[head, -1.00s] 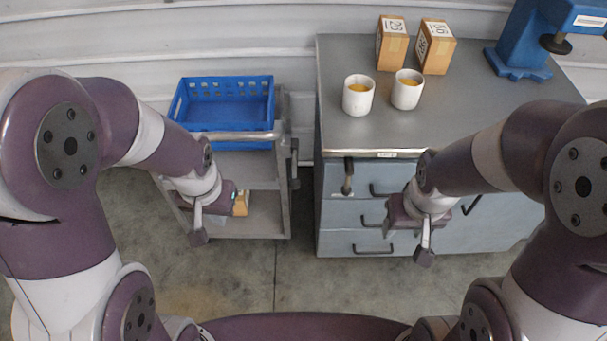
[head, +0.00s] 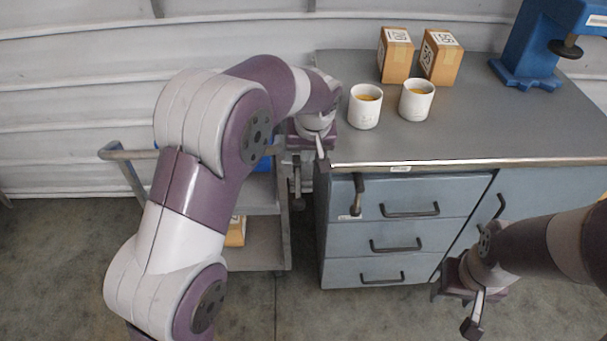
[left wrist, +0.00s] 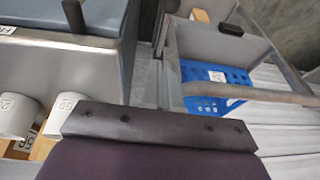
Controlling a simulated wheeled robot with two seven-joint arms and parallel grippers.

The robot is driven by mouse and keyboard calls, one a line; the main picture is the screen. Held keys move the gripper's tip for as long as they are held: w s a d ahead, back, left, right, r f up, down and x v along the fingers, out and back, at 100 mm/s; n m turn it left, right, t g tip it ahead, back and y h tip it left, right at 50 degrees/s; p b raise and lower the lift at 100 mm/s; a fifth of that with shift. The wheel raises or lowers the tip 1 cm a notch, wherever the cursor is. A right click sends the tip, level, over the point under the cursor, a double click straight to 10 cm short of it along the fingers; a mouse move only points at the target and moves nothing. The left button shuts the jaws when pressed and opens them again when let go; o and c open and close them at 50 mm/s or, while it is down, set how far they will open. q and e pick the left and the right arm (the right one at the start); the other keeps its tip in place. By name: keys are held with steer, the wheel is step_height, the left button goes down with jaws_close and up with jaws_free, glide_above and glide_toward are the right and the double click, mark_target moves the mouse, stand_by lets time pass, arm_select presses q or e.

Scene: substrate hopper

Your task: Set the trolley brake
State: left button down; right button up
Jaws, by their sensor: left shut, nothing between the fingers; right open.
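The grey trolley (head: 262,241) stands left of the drawer cabinet, partly hidden behind my left arm. A dark upright lever (head: 297,175) hangs on its right side, near the cabinet. My left gripper (head: 320,147) is shut and empty, close above and right of that lever, at the cabinet's near left corner. I cannot tell whether it touches the lever. In the left wrist view the trolley frame (left wrist: 172,70) shows at right; my gripper's dark body fills the bottom and its fingertips are hidden. My right gripper (head: 473,322) is open and empty before the cabinet.
The cabinet (head: 340,258) has several drawers and a dark lever handle (head: 357,193) at its front left. Two white cups (head: 366,110), two cardboard boxes (head: 396,58) and a blue press (head: 530,55) stand on top. A blue crate (left wrist: 208,78) sits on the trolley.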

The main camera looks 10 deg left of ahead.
mark_target(299, 189)
arm_select(q)
steer(key=x, duration=0.8)
steer(key=s+x, duration=0.1)
steer(key=x, duration=0.3)
steer(key=shift+a+f+b, duration=0.1)
steer(key=shift+f+b, duration=0.25)
steer(key=shift+f, duration=0.5)
arm_select(e)
steer(key=shift+f, duration=0.45)
